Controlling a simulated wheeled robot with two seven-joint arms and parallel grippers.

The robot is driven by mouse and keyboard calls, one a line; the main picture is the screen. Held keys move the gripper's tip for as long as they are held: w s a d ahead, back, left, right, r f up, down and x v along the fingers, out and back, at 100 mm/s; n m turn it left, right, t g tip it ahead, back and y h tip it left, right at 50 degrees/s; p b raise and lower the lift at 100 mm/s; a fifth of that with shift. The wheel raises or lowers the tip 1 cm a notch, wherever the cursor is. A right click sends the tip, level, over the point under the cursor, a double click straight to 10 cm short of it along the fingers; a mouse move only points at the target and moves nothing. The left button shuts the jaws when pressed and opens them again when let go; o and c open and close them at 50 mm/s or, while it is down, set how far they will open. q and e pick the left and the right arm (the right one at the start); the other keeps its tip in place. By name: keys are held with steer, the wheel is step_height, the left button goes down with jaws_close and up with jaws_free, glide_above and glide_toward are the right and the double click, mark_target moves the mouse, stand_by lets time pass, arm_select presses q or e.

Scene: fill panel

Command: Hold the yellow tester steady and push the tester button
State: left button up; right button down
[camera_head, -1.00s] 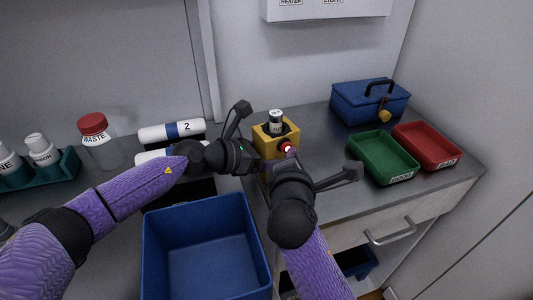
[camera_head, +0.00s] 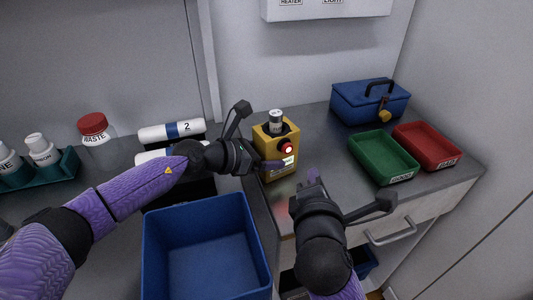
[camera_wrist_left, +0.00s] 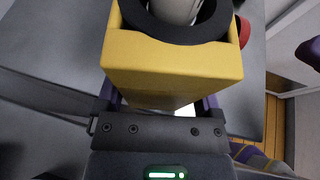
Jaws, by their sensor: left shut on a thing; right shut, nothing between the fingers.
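The yellow tester (camera_head: 265,146) stands upright on the grey counter, with a white cylinder (camera_head: 276,119) in its top. Its red button (camera_head: 287,148) on the front face shows a bright spot. My left gripper (camera_head: 268,165) is shut on the tester's body from the left. In the left wrist view the tester (camera_wrist_left: 175,65) sits between the fingers, and the button (camera_wrist_left: 243,30) shows partly at its right side. My right gripper (camera_head: 311,178) is shut and empty, in front and to the right of the tester, apart from the button.
A green tray (camera_head: 383,158) and a red tray (camera_head: 427,146) lie to the right. A blue toolbox (camera_head: 370,101) stands behind them. A blue bin (camera_head: 206,250) is in front. White cylinders and a red-capped waste bottle (camera_head: 98,143) are at left.

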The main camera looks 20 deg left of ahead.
arm_select(q)
steer(key=o, duration=1.2)
